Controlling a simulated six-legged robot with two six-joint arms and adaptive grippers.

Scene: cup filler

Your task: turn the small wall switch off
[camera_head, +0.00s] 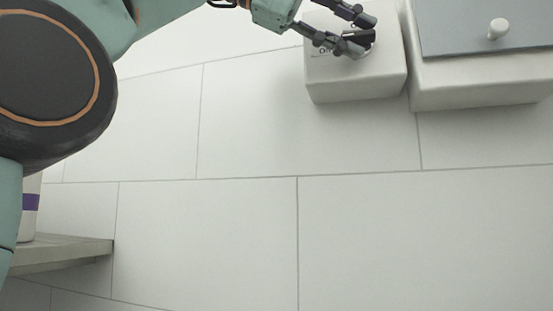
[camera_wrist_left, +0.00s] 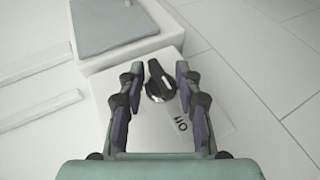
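The small wall switch is a black rotary knob with a light stripe on a white box (camera_head: 355,88). In the left wrist view the knob (camera_wrist_left: 160,88) sits between my fingers, its bar tilted toward the upper left. Dark lettering (camera_wrist_left: 180,125) is on the box face below the knob, partly hidden in the head view. My left gripper (camera_head: 368,36) is open, with one finger on either side of the knob. It also shows in the left wrist view (camera_wrist_left: 159,70). Narrow gaps seem to show beside the knob; I cannot tell whether a finger touches it. My right gripper is out of view.
A larger white box (camera_head: 480,95) with a grey panel (camera_head: 455,35) and a small white knob (camera_head: 498,28) stands right of the switch box. A grey shelf (camera_head: 75,250) is at lower left. The tiled wall below is bare.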

